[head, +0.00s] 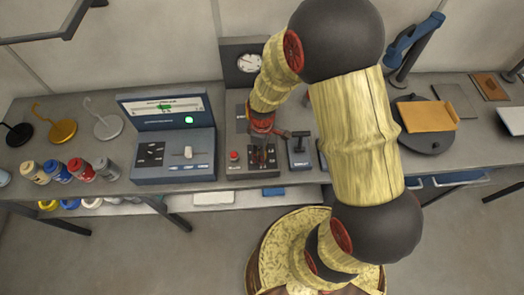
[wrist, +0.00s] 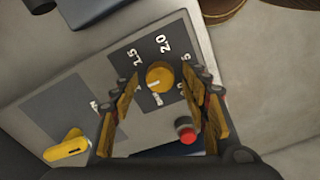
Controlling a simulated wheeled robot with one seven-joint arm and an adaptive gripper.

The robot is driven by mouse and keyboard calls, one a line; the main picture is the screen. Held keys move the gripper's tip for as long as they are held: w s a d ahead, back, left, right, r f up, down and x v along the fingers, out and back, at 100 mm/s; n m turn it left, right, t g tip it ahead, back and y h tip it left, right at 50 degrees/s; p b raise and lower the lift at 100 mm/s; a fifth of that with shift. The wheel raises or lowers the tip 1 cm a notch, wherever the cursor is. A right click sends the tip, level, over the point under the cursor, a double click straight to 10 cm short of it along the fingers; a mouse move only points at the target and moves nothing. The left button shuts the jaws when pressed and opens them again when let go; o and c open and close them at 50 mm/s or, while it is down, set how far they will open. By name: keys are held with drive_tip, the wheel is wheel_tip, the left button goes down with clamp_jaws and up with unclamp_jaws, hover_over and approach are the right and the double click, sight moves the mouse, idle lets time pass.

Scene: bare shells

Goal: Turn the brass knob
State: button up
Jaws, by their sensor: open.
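The brass knob (wrist: 159,77) is round and yellow with a pale pointer line. It sits on a dark dial plate with printed numbers, such as 1.5 and 2.0, on a grey panel (wrist: 115,50). My gripper (wrist: 161,80) is open, and its two fingers appear on either side of the knob with visible gaps. I cannot tell how far above the panel the fingertips are. In the head view my gripper (head: 262,146) is over the small control panel (head: 234,169) on the bench, and the knob cannot be made out there.
A red button (wrist: 187,133) is close to my right finger, and a yellow lever (wrist: 68,148) lies lower left on the panel. In the head view, a blue console (head: 172,152) stands left of the panel and a lever unit (head: 300,152) stands right. A gauge (head: 247,63) is behind.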

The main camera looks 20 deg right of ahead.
drive_tip(key=shift+c, duration=0.6)
drive_tip(key=c, duration=1)
drive_tip(key=shift+m, duration=0.4)
drive_tip(key=shift+c, duration=0.2)
drive_tip(key=m, duration=0.5)
drive_tip(key=shift+m, duration=0.3)
drive_tip(key=m, duration=0.5)
drive_tip(key=shift+m, duration=0.4)
drive_tip(key=o, duration=1)
drive_tip(key=shift+o, duration=0.8)
